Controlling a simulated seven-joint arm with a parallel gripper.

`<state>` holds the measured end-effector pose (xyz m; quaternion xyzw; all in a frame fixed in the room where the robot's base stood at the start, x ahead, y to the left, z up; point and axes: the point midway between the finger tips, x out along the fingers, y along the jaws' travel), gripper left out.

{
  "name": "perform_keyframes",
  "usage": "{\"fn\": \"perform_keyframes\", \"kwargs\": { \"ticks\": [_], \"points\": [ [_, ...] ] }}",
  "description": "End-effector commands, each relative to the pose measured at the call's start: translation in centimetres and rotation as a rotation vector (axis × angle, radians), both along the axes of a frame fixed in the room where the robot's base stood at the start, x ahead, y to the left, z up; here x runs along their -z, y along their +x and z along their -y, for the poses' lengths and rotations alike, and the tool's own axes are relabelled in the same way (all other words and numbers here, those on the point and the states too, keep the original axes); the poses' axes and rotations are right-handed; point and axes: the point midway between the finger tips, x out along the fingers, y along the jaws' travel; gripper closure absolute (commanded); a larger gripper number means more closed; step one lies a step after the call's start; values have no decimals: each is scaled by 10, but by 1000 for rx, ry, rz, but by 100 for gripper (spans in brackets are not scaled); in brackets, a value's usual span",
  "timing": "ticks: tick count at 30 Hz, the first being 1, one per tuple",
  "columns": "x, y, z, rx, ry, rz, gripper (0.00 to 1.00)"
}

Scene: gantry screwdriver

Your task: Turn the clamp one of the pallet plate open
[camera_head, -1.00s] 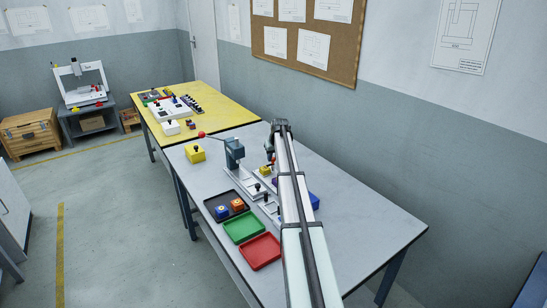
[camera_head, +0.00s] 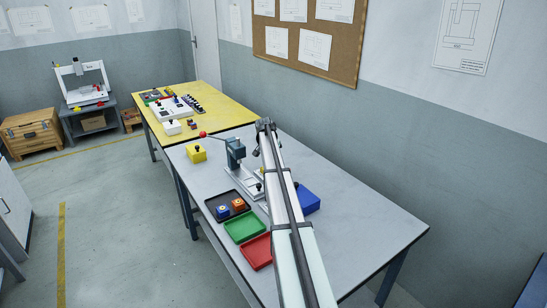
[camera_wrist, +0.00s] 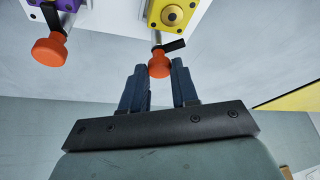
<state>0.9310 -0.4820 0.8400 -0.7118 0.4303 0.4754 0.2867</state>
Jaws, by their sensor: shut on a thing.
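In the wrist view, my gripper (camera_wrist: 159,70) has its two dark blue fingers on either side of an orange knob (camera_wrist: 159,64), shut on it. The knob is at the end of a black clamp lever (camera_wrist: 172,46) beside a yellow block (camera_wrist: 174,14) with a round hub. A second orange knob (camera_wrist: 49,50) with a black lever stands by a purple block (camera_wrist: 48,20) at the upper left, apart from my fingers. No label shows which clamp is number one. In the head view my arm hides the fingers and most of the pallet plate.
A grey press (camera_head: 235,152) with a red-knobbed handle stands on the grey table (camera_head: 345,215), close to my arm. A black tray (camera_head: 222,196), a green tray (camera_head: 244,228) and a red tray (camera_head: 258,250) lie in front. A blue bin (camera_head: 309,200) stands right of my arm.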

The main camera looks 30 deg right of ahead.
Motion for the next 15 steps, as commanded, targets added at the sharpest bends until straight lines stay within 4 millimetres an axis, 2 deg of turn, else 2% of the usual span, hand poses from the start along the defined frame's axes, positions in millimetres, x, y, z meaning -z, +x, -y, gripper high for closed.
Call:
{"fn": "perform_keyframes", "kwargs": {
  "ticks": [6, 15],
  "points": [
    [0, 3, 0, 185, 1, 0, 100],
    [0, 4, -1, 370, 1, 0, 100]
  ]
}}
